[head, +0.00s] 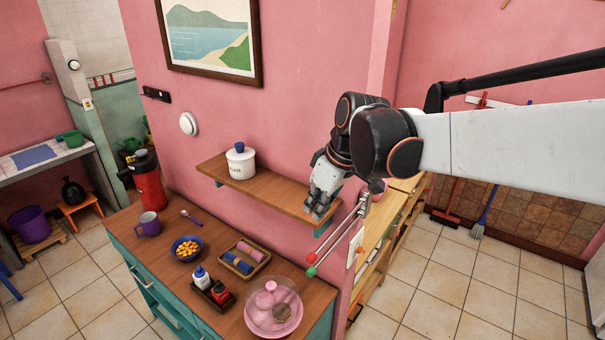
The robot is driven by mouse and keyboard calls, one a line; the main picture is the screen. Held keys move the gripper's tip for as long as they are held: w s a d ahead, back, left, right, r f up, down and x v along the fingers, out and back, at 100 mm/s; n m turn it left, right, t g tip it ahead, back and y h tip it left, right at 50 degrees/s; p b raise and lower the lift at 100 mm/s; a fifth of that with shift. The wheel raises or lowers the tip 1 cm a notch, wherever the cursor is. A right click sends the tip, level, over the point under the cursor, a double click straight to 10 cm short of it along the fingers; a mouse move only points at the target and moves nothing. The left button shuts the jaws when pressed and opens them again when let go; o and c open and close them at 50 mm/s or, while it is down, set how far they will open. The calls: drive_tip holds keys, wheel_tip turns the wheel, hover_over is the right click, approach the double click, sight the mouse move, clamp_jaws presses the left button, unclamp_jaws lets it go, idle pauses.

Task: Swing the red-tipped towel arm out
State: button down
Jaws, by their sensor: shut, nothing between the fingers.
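The red-tipped towel arm (332,236) is a thin metal rod that slants from a bracket (364,203) near the wall's end toward the front left. Its red tip (311,257) hangs in front of the wall, above the counter. A green-tipped towel arm (337,248) runs close beside it, almost parallel, with its tip just below the red one. My gripper (319,214) is shut and empty. It points down near the right end of the wall shelf, above and left of the rods in the picture. I cannot tell whether it touches the rod or shelf.
The wall shelf (262,186) holds a white lidded jar (240,163). The counter (180,240) below carries a pink covered dish (274,308), bottles (219,291), a tray of rolls (243,262) and a bowl (187,249). A wooden rack (395,225) stands right of the wall's end; floor beyond is open.

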drive_tip(key=shift+w+a+r+p, duration=0.15)
drive_tip(key=shift+w+a+r, duration=0.1)
drive_tip(key=shift+w, duration=0.15)
drive_tip(key=shift+w+a+r+p, duration=0.15)
drive_tip(key=shift+w+a+r, duration=0.1)
drive_tip(key=shift+w, duration=0.15)
drive_tip(key=shift+f, duration=0.1)
wheel_tip(320, 180, down, 10)
drive_tip(key=p, duration=0.1)
drive_tip(key=shift+s+d, duration=0.15)
drive_tip(key=shift+d, duration=0.05)
drive_tip(key=shift+s+d+n, duration=0.1)
drive_tip(key=shift+n, duration=0.2)
